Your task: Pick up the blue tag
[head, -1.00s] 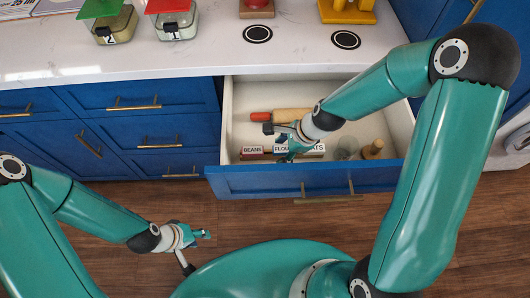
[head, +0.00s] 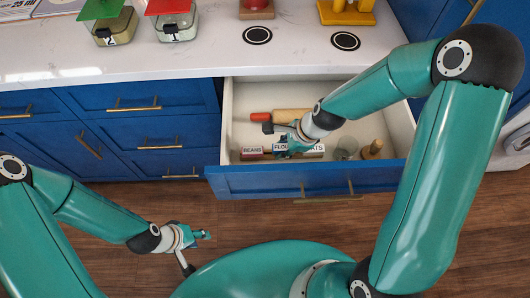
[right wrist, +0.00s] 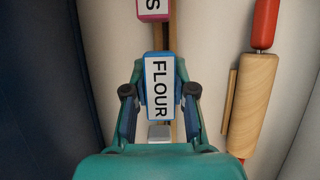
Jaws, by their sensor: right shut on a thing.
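The blue tag (right wrist: 160,62) reads FLOUR. In the right wrist view it sits between the two fingers of my right gripper (right wrist: 160,108), which is shut on it. In the head view the blue tag (head: 280,147) is partly hidden by my right gripper (head: 285,150), which reaches down into the open drawer (head: 285,182). I cannot tell whether the tag is clear of what lies beneath it. My left gripper (head: 204,236) is low over the floor at left, away from the drawer; its opening is too small to judge.
A pink-edged BEANS tag (head: 252,152) and an OATS tag (head: 315,149) flank the blue tag. A rolling pin (head: 290,116), a glass (head: 346,148) and a wooden item (head: 373,149) also lie in the drawer. The countertop (head: 210,52) is above.

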